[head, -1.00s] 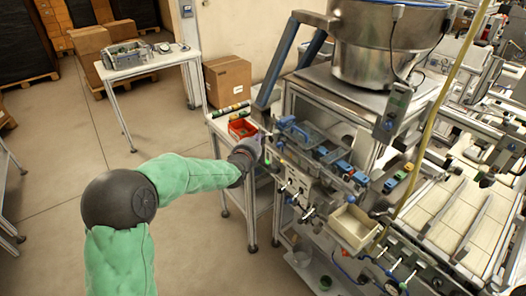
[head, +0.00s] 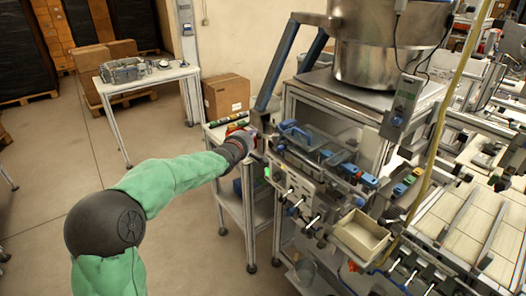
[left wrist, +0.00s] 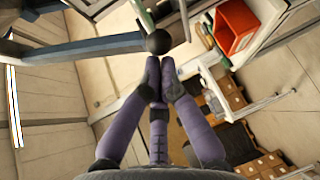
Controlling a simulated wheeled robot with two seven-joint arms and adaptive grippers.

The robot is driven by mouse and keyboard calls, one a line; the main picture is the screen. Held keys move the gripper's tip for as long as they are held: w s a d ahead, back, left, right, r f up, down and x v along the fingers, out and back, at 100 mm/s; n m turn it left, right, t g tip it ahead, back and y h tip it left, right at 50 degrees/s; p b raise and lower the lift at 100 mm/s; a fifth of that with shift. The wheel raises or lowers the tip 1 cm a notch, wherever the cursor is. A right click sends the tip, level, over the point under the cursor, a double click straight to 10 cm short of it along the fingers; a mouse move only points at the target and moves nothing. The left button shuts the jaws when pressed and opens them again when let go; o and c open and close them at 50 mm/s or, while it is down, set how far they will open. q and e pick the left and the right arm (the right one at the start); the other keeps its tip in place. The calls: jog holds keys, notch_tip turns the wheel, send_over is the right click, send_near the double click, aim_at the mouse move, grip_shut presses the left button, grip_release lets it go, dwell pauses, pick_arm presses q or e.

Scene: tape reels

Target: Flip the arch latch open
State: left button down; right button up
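A blue arch (head: 284,66) rises at the left end of the machine, beside the large metal bowl. In the left wrist view a blue-grey bar (left wrist: 95,48) ends in a black ball knob (left wrist: 158,41). I cannot tell for sure whether this bar is the arch latch. My left gripper (left wrist: 160,62) has purple fingers, drawn together with their tips almost touching, just short of the knob. Nothing shows between them. In the head view the left gripper (head: 251,134) is at the machine's left end, low beside the arch's foot, its fingers hard to make out. My right gripper is not in view.
A red bin (left wrist: 236,27) stands on a small side table close to the gripper. The machine's front (head: 300,195) carries several knobs and a beige tray (head: 361,233). A cardboard box (head: 226,95) stands behind.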

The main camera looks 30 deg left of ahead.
pick_arm(q)
jog(key=shift+w+a, duration=0.4)
jog(key=shift+w, duration=0.25)
dwell(1.0)
